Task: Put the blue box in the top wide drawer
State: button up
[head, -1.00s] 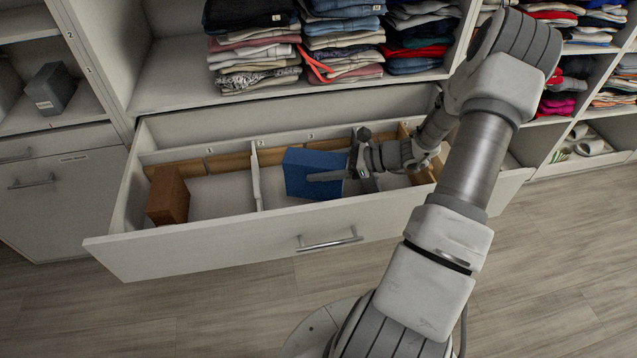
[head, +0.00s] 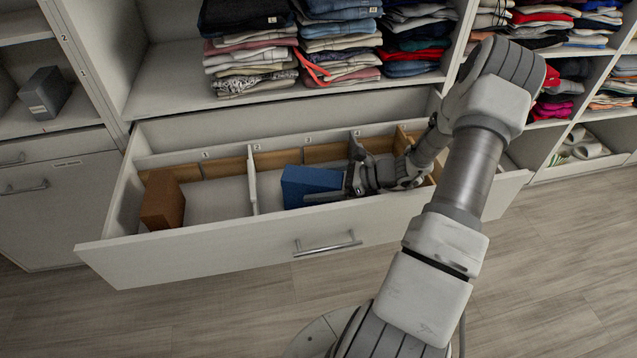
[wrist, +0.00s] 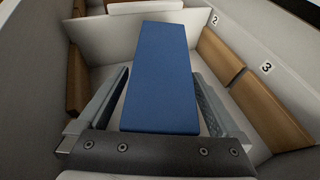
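The blue box (head: 311,186) lies low in the open wide drawer (head: 200,252), to the right of a white divider. It also shows lengthwise in the wrist view (wrist: 161,80). My gripper (head: 338,196) is down in the drawer at the box's right end. In the wrist view my gripper (wrist: 160,98) has one finger along each long side of the box. Narrow gaps show between the fingers and the box, so it is open around it. The underside of the box is hidden.
A brown box (head: 162,200) stands in the drawer's left compartment, beyond the white divider (head: 252,180). Wooden strips line the drawer's back. Folded clothes (head: 250,55) fill the shelf above. A dark grey box (head: 45,93) sits in the left cubby. Floor in front is clear.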

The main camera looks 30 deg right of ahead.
aim_at(339, 180)
jog(key=shift+r, duration=0.2)
jog(key=p+v, duration=0.2)
jog(key=v, duration=0.5)
jog(key=shift+s+d, duration=0.2)
dwell(0.3)
